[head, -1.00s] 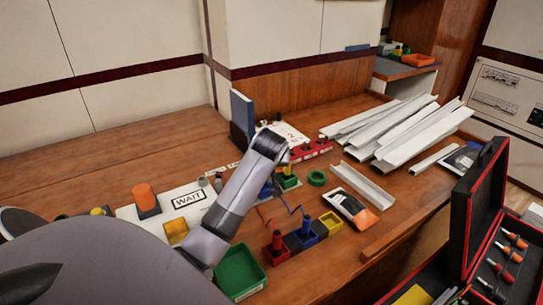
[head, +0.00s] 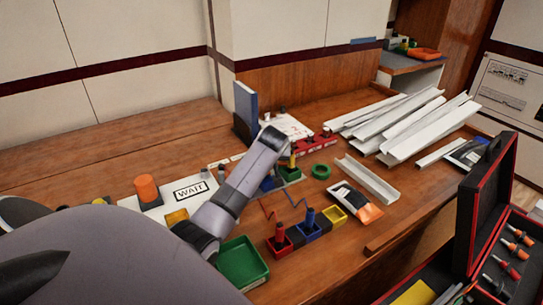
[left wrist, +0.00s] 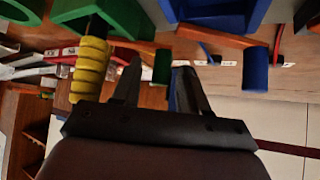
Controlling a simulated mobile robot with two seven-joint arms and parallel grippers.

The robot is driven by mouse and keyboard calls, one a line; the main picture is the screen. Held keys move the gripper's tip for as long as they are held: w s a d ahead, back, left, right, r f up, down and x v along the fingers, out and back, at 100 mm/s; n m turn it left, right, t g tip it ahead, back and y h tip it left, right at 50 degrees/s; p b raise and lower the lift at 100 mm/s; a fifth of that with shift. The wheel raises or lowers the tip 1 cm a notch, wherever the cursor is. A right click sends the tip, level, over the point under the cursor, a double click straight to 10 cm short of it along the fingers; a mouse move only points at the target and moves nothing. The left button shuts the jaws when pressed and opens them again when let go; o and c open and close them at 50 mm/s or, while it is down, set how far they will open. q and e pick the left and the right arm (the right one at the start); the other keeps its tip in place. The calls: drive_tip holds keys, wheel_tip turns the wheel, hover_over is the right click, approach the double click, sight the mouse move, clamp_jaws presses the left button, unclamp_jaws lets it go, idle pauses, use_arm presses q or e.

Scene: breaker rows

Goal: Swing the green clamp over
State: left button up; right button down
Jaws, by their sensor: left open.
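A green clamp block (head: 290,173) stands on the table with an upright yellow handle (head: 292,160) beside the end of my left arm. In the left wrist view the green block (left wrist: 110,17) is at the top left, and the ribbed yellow handle (left wrist: 90,68) is just left of my fingers. My left gripper (left wrist: 160,68) is open. A short green cylinder (left wrist: 162,68) shows between its fingertips; I cannot tell if they touch it. In the head view my arm hides the fingers. My right gripper is not in view.
A blue block (left wrist: 215,14) and a blue cylinder (left wrist: 255,70) are close to the right finger in the wrist view. A green ring (head: 321,171) lies right of the clamp. Small coloured bins (head: 308,232) and a green tray (head: 243,262) are in front. White channels (head: 400,125) lie behind right.

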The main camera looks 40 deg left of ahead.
use_arm(q)
drive_tip(key=shift+c, duration=0.2)
clamp_jaws()
